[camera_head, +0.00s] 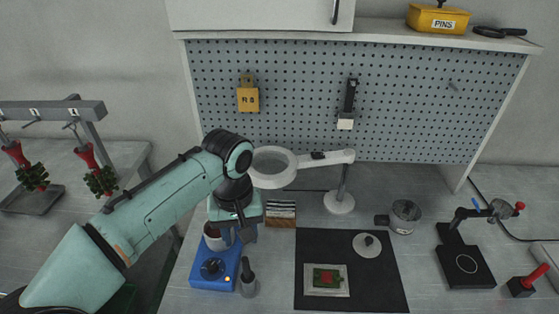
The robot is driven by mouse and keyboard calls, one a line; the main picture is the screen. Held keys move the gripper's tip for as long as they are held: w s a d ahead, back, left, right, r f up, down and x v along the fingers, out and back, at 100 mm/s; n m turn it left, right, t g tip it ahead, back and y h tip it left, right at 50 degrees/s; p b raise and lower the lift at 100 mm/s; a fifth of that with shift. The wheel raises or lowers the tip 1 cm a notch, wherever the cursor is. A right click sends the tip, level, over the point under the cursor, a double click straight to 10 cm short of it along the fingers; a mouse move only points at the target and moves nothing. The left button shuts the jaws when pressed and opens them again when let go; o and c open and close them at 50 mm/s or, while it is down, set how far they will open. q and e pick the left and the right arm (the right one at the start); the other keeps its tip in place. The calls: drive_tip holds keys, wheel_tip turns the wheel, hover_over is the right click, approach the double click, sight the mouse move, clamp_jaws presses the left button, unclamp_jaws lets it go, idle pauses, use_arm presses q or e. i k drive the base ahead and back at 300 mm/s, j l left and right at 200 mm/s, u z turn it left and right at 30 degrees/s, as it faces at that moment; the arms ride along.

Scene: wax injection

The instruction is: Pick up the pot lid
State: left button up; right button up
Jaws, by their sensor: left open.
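The pot lid (373,250) is a pale round disc with a dark knob in its middle. It lies on the black mat (321,243), near the mat's upper right part. My left gripper (238,236) is open and points down over the blue machine (211,274) at the left of the bench. It is well to the left of the lid and apart from it. A small metal pot (404,217) with a dark block at its left side stands just beyond the mat, to the right. My right gripper is out of view.
A magnifier lamp (340,200) stands behind the mat, with its ring reaching left near my left arm. A square tray (327,281) with a red and green piece lies on the mat. A dark upright tool (247,281) stands beside the blue machine. A black stand (466,264) is at the right.

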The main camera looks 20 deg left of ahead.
sight(367, 246)
drive_tip(key=k, duration=1)
